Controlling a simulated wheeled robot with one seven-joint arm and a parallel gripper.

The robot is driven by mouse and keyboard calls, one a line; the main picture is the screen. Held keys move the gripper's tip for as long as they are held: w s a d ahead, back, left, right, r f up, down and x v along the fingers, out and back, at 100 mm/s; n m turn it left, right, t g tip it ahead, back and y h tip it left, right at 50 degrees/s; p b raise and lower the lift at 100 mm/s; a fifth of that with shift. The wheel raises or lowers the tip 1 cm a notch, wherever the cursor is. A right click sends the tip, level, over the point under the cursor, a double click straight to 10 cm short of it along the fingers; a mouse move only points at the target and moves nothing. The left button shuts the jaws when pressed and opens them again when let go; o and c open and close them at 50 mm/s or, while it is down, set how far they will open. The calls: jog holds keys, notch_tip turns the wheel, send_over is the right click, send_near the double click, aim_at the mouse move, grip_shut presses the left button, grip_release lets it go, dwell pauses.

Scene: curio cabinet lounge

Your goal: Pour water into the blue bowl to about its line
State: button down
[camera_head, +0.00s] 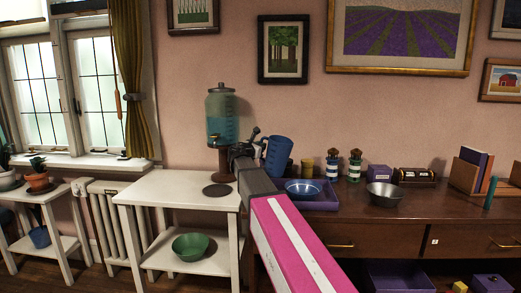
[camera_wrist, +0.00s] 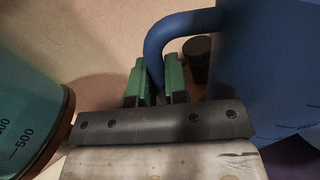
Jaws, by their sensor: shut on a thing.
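A blue jug (camera_head: 278,156) is held up above the left end of the brown sideboard, close to upright with a slight lean. My gripper (camera_head: 255,145) is shut on its handle; the wrist view shows the green fingers (camera_wrist: 157,84) on either side of the handle (camera_wrist: 154,50) and the jug's body (camera_wrist: 270,75) at the right. The inside of the jug is hidden. The blue bowl (camera_head: 303,188) sits below and to the right of the jug, on a purple tray (camera_head: 326,202). My arm covers part of the tray. The bowl's line and water level cannot be made out.
A glass water dispenser (camera_head: 220,118) on a stand is left of the jug; its marked side (camera_wrist: 28,120) is close in the wrist view. A white table (camera_head: 160,191) has a dark round mat (camera_head: 217,190). Green-and-white bottles (camera_head: 333,165) and a metal bowl (camera_head: 384,194) stand right.

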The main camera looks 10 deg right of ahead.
aim_at(265, 138)
jog(key=shift+s+d+r+m, duration=0.2)
jog(key=shift+r+m, duration=0.3)
jog(key=shift+r, duration=0.1)
jog(key=shift+s+d+r+m, duration=0.15)
jog(key=shift+s+r+m, duration=0.05)
jog(key=shift+r+m, duration=0.35)
jog(key=shift+s+d+r+m, duration=0.35)
jog(key=shift+r+m, duration=0.15)
jog(key=shift+m, duration=0.15)
jog(key=shift+s+d+r+m, duration=0.3)
jog(key=shift+r+m, duration=0.2)
jog(key=shift+m, duration=0.1)
jog(key=shift+s+d+r+m, duration=0.3)
jog(key=shift+s+d+m, duration=0.1)
jog(key=shift+m, duration=0.3)
jog(key=shift+s+d+r+m, duration=0.25)
jog(key=shift+s+d+m, duration=0.1)
jog(key=shift+m, duration=0.35)
jog(key=shift+s+r, duration=0.1)
jog(key=shift+s+d+m, duration=0.7)
jog(key=shift+m, duration=0.6)
dwell(2.8)
